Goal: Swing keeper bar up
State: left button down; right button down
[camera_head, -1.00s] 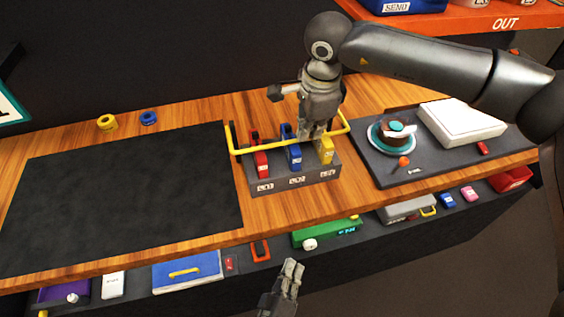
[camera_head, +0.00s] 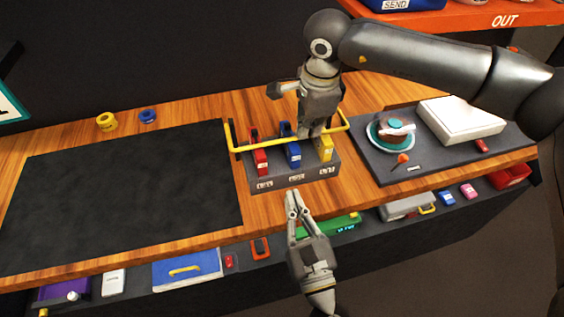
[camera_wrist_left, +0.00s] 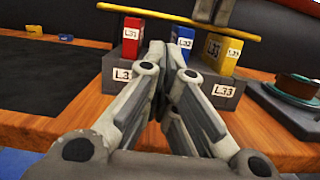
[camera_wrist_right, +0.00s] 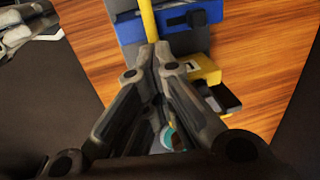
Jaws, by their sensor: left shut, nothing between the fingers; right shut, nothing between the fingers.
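A red (camera_head: 261,161), a blue (camera_head: 292,155) and a yellow (camera_head: 325,150) lever unit stand in the block. The bar crosses the top of the left wrist view (camera_wrist_left: 180,18) and shows in the right wrist view (camera_wrist_right: 148,20). My right gripper (camera_head: 304,136) is shut and empty, low at the bar between the blue and yellow units; exact contact is unclear. My left gripper (camera_head: 292,194) is shut and empty, just in front of the block's front face.
A black mat (camera_head: 120,195) covers the left of the wooden table. Several items sit below the front edge.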

aim_at(281, 171)
pick_arm(q)
jog(key=x, duration=1)
jog(key=shift+w, duration=0.1)
pick_arm(e)
jog(key=shift+f, duration=0.1)
pick_arm(q)
jog(key=shift+r, duration=0.1)
jog(key=shift+w+r, duration=0.1)
jog(key=shift+r, duration=0.5)
jog(key=shift+w, duration=0.1)
pick_arm(e)
jog(key=c, duration=1.6)
grip_release()
jog(key=shift+w, duration=0.1)
jog(key=shift+o, duration=0.2)
